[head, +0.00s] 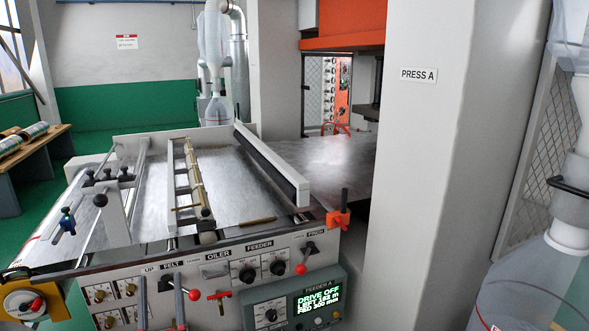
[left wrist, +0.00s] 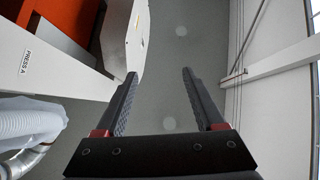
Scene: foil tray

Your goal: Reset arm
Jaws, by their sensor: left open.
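My left gripper (left wrist: 160,72) shows in the left wrist view. Its two dark ribbed fingers stand wide apart with nothing between them, and only plain grey surface lies behind the gap. The white PRESS A body (left wrist: 52,62) lies left of the fingers, apart from them. I cannot make out either gripper in the head view. My right gripper shows in neither view.
The feeder machine (head: 280,240) fills the lower left of the head view; its screen (head: 318,301) reads DRIVE OFF. The PRESS A column (head: 420,140) stands right of it. Clear ducting (head: 530,285) is at far right. A wooden bench (head: 45,142) stands left.

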